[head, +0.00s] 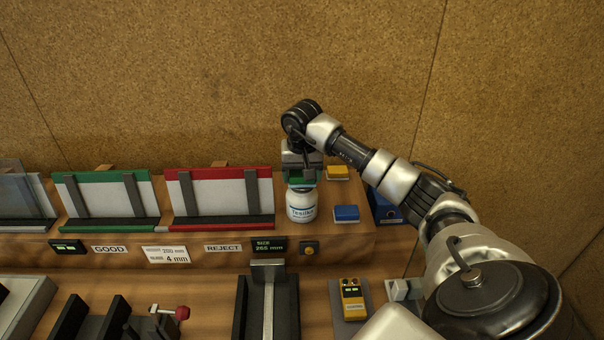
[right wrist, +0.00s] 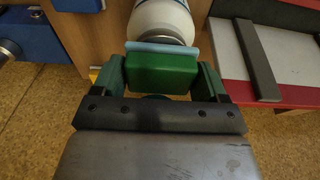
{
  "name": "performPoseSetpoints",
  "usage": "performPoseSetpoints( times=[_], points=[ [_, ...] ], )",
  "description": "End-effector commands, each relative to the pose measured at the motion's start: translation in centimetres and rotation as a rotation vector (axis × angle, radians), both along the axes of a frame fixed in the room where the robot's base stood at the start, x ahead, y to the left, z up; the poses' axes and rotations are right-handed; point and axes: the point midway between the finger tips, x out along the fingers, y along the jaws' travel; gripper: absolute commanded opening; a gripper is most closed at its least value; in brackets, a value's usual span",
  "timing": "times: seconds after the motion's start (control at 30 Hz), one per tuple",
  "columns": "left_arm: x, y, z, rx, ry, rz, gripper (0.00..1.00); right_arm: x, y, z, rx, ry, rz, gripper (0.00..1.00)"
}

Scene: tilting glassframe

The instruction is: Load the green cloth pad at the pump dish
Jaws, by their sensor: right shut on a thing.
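The green cloth pad (right wrist: 162,74) is a green block with a pale blue layer on its face. It also shows in the head view (head: 301,181). My right gripper (head: 302,174) points down and is shut on the pad, directly above the pump dish. In the right wrist view, the jaws of my right gripper (right wrist: 160,82) are on both sides of the green block. The pump dish is a white bottle (head: 301,206) with blue lettering, upright on the wooden shelf. In the right wrist view, the pad's pale face is at the top of the bottle (right wrist: 162,18); I cannot tell whether they touch. My left gripper is out of view.
A yellow pad (head: 338,172) and a blue pad (head: 346,213) lie right of the bottle. A red-edged rack (head: 218,194) stands close on its left, with a green-edged rack (head: 104,201) beyond. A yellow meter (head: 353,300) lies on the lower bench.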

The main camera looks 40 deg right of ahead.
Motion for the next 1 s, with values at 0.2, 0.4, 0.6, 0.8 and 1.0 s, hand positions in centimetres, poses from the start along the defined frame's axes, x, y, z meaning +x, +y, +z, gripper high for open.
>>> performPoseSetpoints(
  times=[0.2,0.4,0.6,0.8,1.0],
  points=[
    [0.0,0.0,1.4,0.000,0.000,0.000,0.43,0.0,-0.1,2.1,-0.001,-0.002,0.000,0.55],
    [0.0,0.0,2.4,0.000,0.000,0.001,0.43,0.0,-0.1,3.7,-0.001,-0.002,-0.001,0.55],
    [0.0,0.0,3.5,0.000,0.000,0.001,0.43,0.0,0.0,5.4,-0.002,-0.002,-0.001,0.55],
    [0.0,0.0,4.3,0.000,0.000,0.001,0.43,0.0,0.0,6.6,0.000,-0.002,-0.001,0.55],
    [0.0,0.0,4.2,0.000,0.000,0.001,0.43,0.0,0.0,6.6,-0.001,-0.002,-0.001,0.55]
  ],
)
